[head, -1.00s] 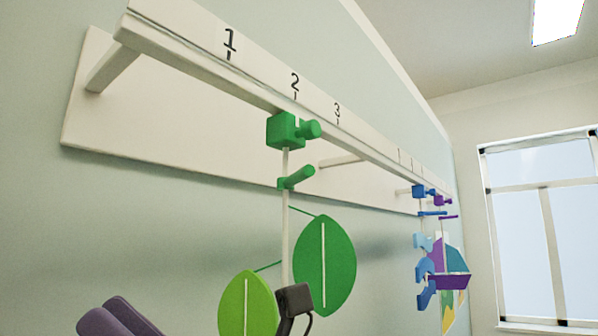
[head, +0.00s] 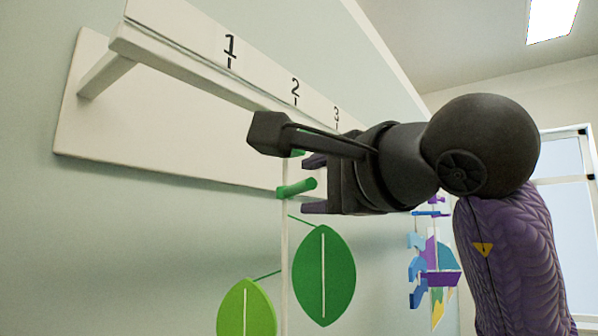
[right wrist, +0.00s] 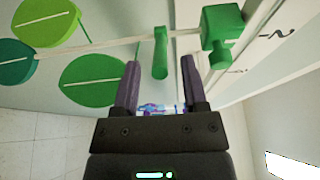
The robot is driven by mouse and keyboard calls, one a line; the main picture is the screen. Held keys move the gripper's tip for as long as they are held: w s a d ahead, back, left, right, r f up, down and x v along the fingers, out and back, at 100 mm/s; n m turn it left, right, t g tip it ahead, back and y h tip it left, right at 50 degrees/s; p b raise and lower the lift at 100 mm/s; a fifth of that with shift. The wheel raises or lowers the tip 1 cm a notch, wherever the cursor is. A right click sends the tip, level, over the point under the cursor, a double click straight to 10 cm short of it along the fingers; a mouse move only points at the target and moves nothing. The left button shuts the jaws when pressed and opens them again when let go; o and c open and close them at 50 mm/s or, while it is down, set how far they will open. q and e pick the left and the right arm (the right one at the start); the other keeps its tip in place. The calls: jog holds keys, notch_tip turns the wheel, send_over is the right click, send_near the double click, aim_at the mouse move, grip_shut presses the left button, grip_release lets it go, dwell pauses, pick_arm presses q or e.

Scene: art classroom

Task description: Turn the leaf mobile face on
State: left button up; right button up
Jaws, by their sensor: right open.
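The leaf mobile hangs by a pale rod below mark 2, with a dark green leaf (head: 324,275) and a light green leaf (head: 247,309). A green handle peg (head: 297,188) sticks out from the rod. My right gripper (head: 305,185) is open beside the peg. In the right wrist view the peg (right wrist: 160,52) stands between the purple fingertips (right wrist: 160,62), with gaps on both sides. The green hanger block (right wrist: 222,28) shows there, but my wrist camera hides it in the head view. A teal leaf (right wrist: 15,62) shows at the left. My left gripper is out of view.
A white numbered rail (head: 190,62) runs along the wall above the mobile. A blue and purple mobile (head: 437,265) hangs farther along it, partly behind my right arm. The wall is close behind the leaves. A window (head: 575,240) is at the right.

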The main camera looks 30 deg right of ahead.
aim_at(286, 191)
jog(key=shift+w+a+p, duration=0.1)
jog(key=shift+w+p, duration=0.35)
jog(key=shift+w, duration=1.15)
grip_shut()
